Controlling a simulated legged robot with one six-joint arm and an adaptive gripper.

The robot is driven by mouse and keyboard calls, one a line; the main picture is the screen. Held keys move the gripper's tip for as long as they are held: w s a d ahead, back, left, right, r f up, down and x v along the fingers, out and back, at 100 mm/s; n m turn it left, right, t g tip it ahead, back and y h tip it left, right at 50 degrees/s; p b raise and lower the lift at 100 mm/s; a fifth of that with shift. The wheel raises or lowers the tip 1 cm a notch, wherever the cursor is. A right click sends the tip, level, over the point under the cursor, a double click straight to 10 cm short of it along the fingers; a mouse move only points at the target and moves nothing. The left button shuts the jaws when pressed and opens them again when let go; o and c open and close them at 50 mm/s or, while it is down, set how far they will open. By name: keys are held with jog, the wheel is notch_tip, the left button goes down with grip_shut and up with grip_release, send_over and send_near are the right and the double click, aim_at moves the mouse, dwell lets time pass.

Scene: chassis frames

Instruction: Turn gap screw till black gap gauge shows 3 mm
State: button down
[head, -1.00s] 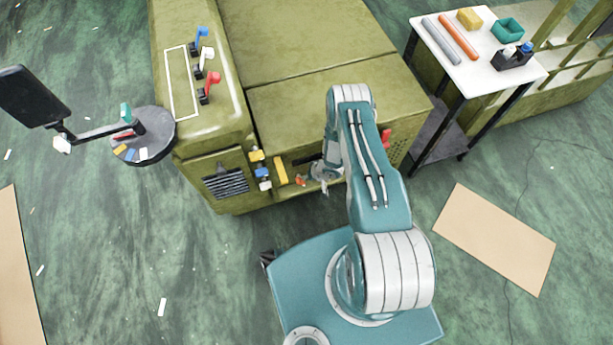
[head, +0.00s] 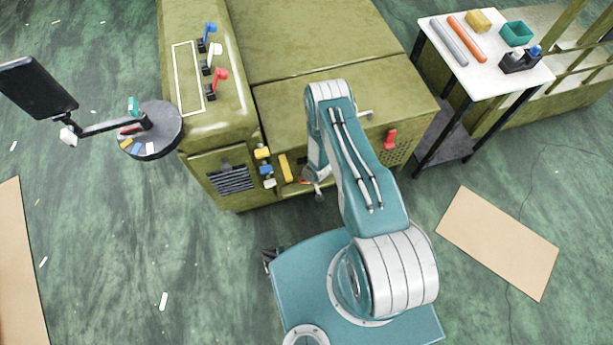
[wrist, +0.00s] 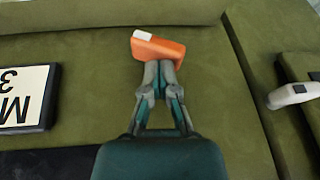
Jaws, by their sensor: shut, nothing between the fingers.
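My gripper (wrist: 160,70) is shut in the wrist view, with nothing between its fingers. Its fingertips are at the lower edge of an orange part with a white end (wrist: 157,48) on the olive machine face; I cannot tell whether they touch it. A black-framed plate (wrist: 25,97), lettered "M 3" and upside down in the picture, lies to the left. In the head view my arm largely hides the front panel, and a bit of orange (head: 305,174) shows beside it. I cannot make out the gap screw or a black gauge reading for certain.
The olive machine (head: 320,105) carries blue, white and red levers (head: 217,80) on top. A yellow bar (head: 285,167) and a red handle (head: 390,138) are on its front. A monitor arm (head: 110,127) stands left, a white table (head: 490,65) right. Floor around my base is mostly clear.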

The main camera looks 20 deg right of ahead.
jog(key=shift+a+f, duration=0.1)
jog(key=shift+a, duration=0.5)
dwell(0.3)
dwell(0.4)
